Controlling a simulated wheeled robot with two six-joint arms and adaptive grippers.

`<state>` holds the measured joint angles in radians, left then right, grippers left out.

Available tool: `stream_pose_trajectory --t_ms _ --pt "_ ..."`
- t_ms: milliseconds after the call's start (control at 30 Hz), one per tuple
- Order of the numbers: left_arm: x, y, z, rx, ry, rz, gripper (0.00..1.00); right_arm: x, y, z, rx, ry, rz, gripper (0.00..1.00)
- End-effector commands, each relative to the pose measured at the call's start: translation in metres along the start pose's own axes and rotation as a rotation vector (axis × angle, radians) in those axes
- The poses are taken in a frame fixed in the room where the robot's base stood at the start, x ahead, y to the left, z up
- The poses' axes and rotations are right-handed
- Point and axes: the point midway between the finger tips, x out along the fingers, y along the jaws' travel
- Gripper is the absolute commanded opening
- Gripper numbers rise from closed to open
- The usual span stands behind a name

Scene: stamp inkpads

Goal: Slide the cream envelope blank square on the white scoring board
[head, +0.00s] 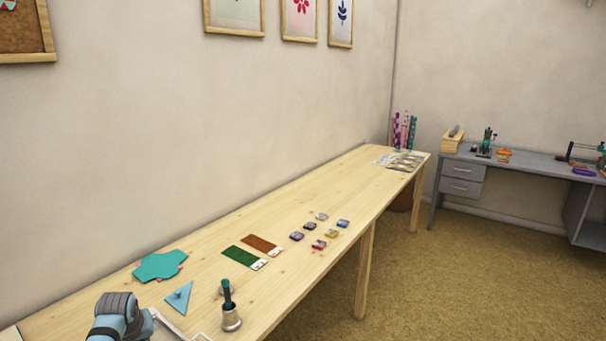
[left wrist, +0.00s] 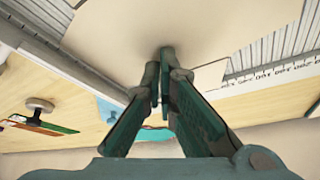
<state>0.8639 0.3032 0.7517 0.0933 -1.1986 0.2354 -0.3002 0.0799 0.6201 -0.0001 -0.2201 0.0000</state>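In the left wrist view the cream envelope blank (left wrist: 215,30) lies over the white scoring board (left wrist: 275,50), whose ribbed surface shows on both sides of it. A ruled strip with numbers (left wrist: 270,76) runs along the board's edge. My left gripper (left wrist: 165,62) has its fingers together, tips over or against the blank near its edge; contact is unclear. I see nothing held between them. In the head view my left arm comes in at the bottom left, its fingers out of frame. The blank cannot be made out there. My right gripper is in neither view.
On the wooden table are a teal blank (head: 160,266), a blue triangle with a knob (head: 180,298), a metal holder (head: 231,319), a green strip (head: 240,256), a brown strip (head: 262,245) and several inkpads (head: 318,244).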

Motion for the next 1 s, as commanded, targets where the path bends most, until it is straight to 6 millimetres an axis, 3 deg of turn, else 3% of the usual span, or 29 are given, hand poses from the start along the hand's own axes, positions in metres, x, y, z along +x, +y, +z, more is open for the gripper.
stream_pose_trajectory --t_ms 1000 --pt "0.005 0.011 -0.006 0.000 -0.001 0.001 0.00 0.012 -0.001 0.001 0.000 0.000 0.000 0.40"
